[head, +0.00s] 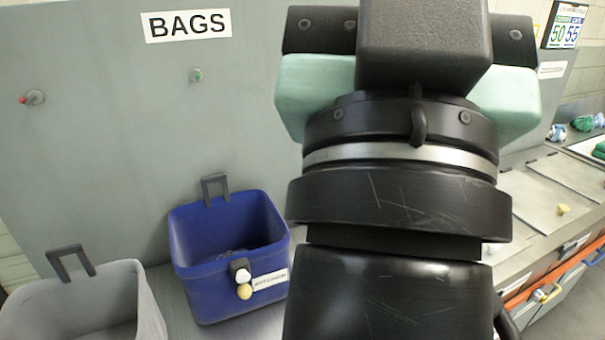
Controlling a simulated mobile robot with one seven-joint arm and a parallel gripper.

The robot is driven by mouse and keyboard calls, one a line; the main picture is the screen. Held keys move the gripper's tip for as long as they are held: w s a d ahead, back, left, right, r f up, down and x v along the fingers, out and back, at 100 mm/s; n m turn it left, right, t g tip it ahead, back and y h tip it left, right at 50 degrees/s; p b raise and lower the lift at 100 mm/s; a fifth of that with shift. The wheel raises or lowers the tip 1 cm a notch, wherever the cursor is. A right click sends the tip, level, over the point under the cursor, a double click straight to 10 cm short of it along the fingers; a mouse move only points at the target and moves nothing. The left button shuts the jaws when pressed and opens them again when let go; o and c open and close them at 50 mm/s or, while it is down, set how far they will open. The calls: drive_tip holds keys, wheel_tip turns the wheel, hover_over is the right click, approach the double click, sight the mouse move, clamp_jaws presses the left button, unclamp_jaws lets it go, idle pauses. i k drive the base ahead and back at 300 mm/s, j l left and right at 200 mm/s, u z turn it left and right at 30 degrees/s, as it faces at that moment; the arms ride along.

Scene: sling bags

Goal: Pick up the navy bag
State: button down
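My gripper (425,50) is seen from behind at the upper right, large and close to the camera. It has a black block and mint-green parts on both sides. Its fingertips are hidden, so I cannot tell whether it is open or holds anything. I cannot make out a navy bag for certain. A blue open-topped container (205,283) with a dark upright handle stands at the lower middle, left of my arm and apart from it as seen here. Something indistinct lies inside it. A label and pale round knobs are on its front.
A grey container (140,300) with a dark handle is at the lower left. A grey panel (110,150) with a BAGS sign (187,25) carries a red-tipped peg (34,97) and a green-tipped peg (196,75), both bare. A counter (550,185) with small items runs along the right.

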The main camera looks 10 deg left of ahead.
sight(200, 232)
drive_tip(key=i+u, duration=0.25)
drive_tip(key=i, duration=0.2)
drive_tip(key=i+l+u, duration=0.1)
drive_tip(key=i+u, duration=0.2)
drive_tip(key=i, duration=0.65)
